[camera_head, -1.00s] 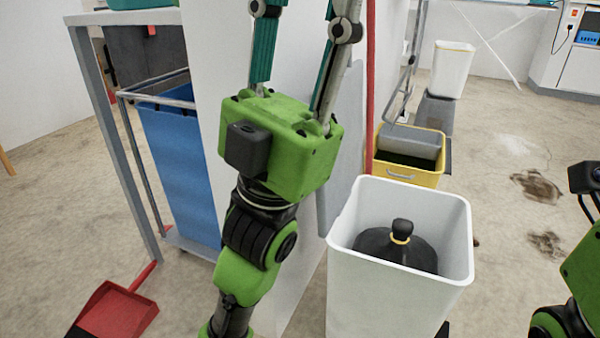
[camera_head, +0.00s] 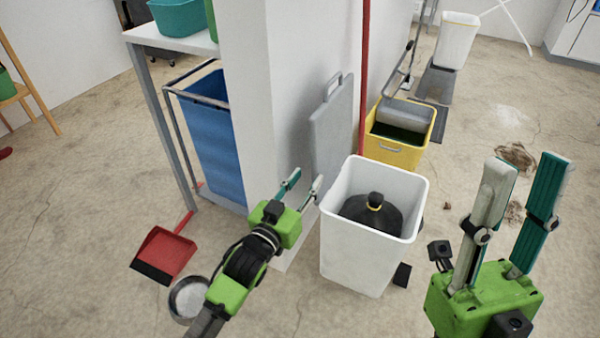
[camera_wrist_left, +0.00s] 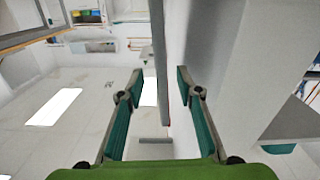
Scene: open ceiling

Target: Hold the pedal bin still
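The pedal bin (camera_head: 365,245) is a white, square, open-topped bin standing upright on the floor in the head view. My right gripper (camera_head: 528,168) is open and empty, right of the bin.
A white wall (camera_head: 268,120) and a leaning grey board (camera_head: 331,130) stand behind my left gripper. A red pole (camera_head: 362,80) and yellow bucket (camera_head: 392,153) are behind the bin. A red dustpan (camera_head: 165,252) lies at left.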

